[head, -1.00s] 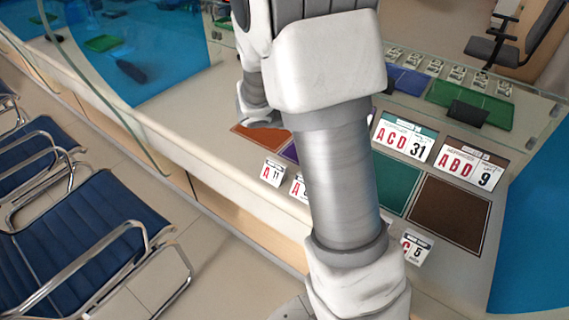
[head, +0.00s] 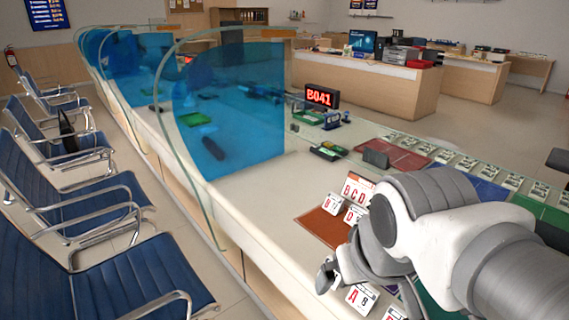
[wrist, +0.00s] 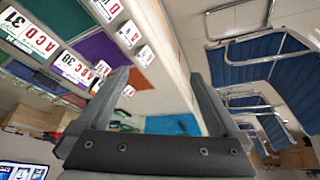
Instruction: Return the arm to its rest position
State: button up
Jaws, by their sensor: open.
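My gripper (head: 326,274) is at the lower middle of the head view, beside the front edge of the counter (head: 262,196). In the wrist view its two fingers (wrist: 160,95) stand wide apart with nothing between them. My arm comes in from the lower right of the head view and hides part of the counter and its mats.
Number cards (head: 357,188) stand by an orange mat (head: 326,228) near my arm. Curved glass screens (head: 168,110) rise from the counter further left. Blue chairs (head: 135,284) line the left side, with open floor between. A red display (head: 321,96) stands further back.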

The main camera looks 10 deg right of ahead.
jog(key=shift+s+a+r+y, duration=0.15)
jog(key=shift+s+a+y, duration=0.2)
jog(key=shift+a, duration=0.2)
notch_tip(320, 180, up, 10)
jog(key=p, duration=1)
jog(key=shift+r, duration=0.2)
